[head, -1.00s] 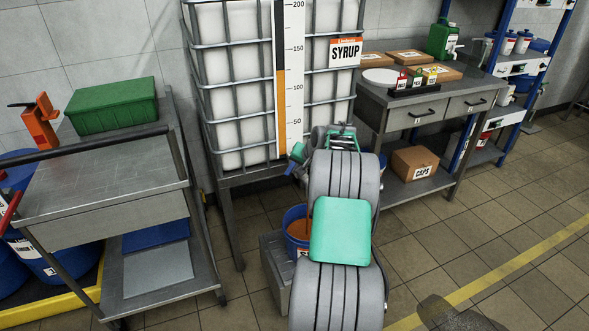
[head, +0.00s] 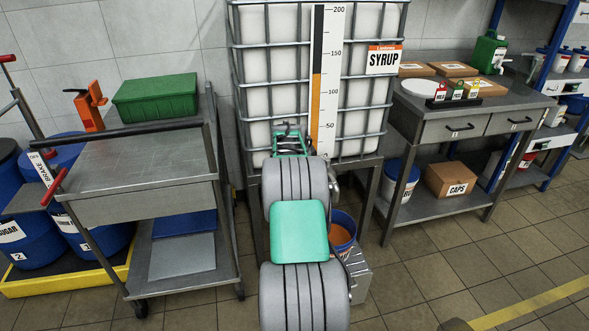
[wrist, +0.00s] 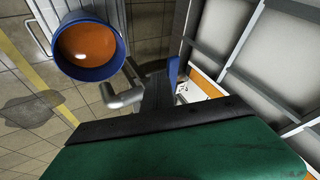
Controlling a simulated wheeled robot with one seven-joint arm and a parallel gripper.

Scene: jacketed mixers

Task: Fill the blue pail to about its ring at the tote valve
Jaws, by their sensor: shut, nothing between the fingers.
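The blue pail (head: 343,228) stands low in front of the syrup tote (head: 370,110), partly hidden by my arm. In the wrist view the pail (wrist: 112,66) is upright with orange syrup (wrist: 88,44) inside, its surface below the rim; I cannot make out the ring. A grey outlet pipe (wrist: 122,97) bends beside the pail, and a blue handle (wrist: 173,70) shows near it. I see no falling stream, but the outlet mouth is not clear. My gripper (head: 290,140) is shut and empty in front of the tote; its green body fills the lower wrist view.
The pail is at a grey step-like stand (head: 360,275). A steel cart (head: 140,165) with a green bin (head: 155,97) stands left. A bench (head: 455,110) stands right, with a caps box (head: 451,179) below. The tiled floor at right is open.

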